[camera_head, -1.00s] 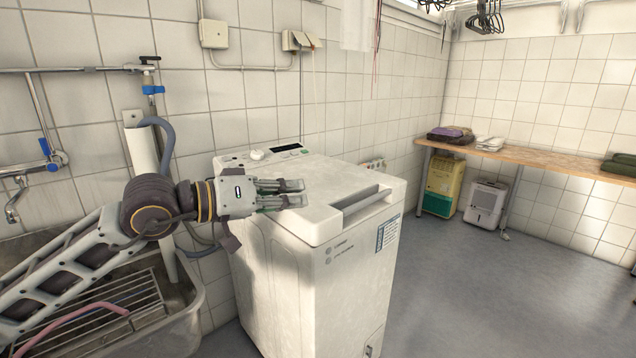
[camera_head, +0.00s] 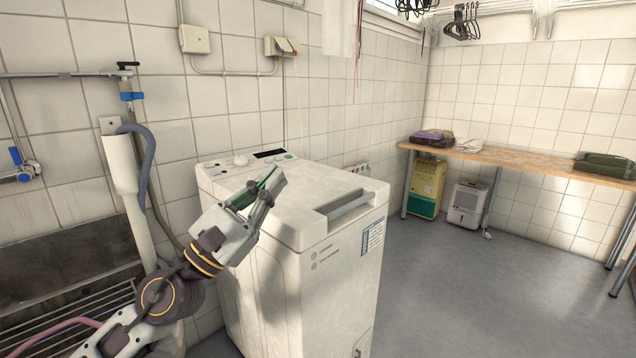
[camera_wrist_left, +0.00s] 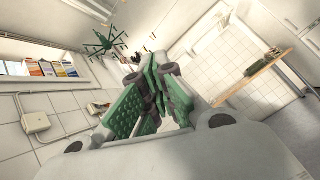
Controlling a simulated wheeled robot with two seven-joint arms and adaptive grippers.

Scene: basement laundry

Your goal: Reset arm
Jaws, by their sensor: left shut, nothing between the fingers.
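My left gripper (camera_head: 262,190) is in front of the top-left part of the white washing machine (camera_head: 290,290) in the head view, pointing up and to the right. Its fingers are together and hold nothing. In the left wrist view the green-padded fingers (camera_wrist_left: 160,95) meet in the middle of the picture, tilted toward the ceiling and walls. The left arm comes up from the lower left, over the sink area. The machine's lid is shut. My right gripper does not show.
A sink with a wire rack (camera_head: 60,310) and a pink hose is at the lower left. A wooden table (camera_head: 510,160) with folded cloths stands along the far wall, with a dehumidifier (camera_head: 467,205) under it. The floor (camera_head: 480,290) to the right is clear.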

